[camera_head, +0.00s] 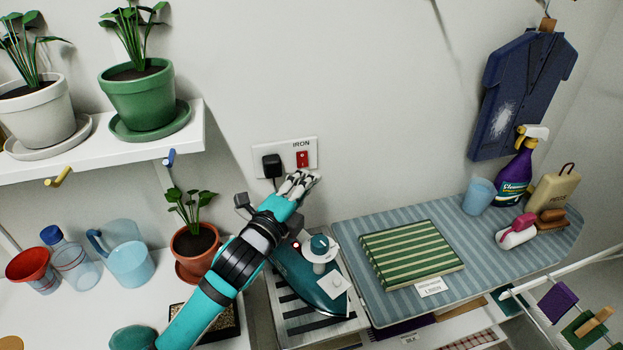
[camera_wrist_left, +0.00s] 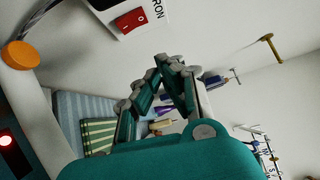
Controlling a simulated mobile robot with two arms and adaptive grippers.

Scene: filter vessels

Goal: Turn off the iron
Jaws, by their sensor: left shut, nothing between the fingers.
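A white wall plate marked IRON (camera_head: 288,146) holds a red rocker switch (camera_head: 303,158) and a black plug (camera_head: 271,165). The switch also shows in the wrist view (camera_wrist_left: 132,19). My left gripper (camera_head: 301,181) is shut and empty, just below the switch in the head view; I cannot tell if it touches the plate. In the wrist view its fingertips (camera_wrist_left: 163,64) are below and to the right of the switch. The teal iron (camera_head: 305,282) rests on a slatted stand, partly hidden by my left arm. A red light (camera_head: 297,245) glows beside the arm.
A striped ironing board (camera_head: 350,232) with a folded green cloth (camera_head: 410,253), spray bottle (camera_head: 517,170) and blue cup (camera_head: 479,195) is at the right. A potted plant (camera_head: 194,247) stands close to my arm. A shelf (camera_head: 190,130) with potted plants juts out at left.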

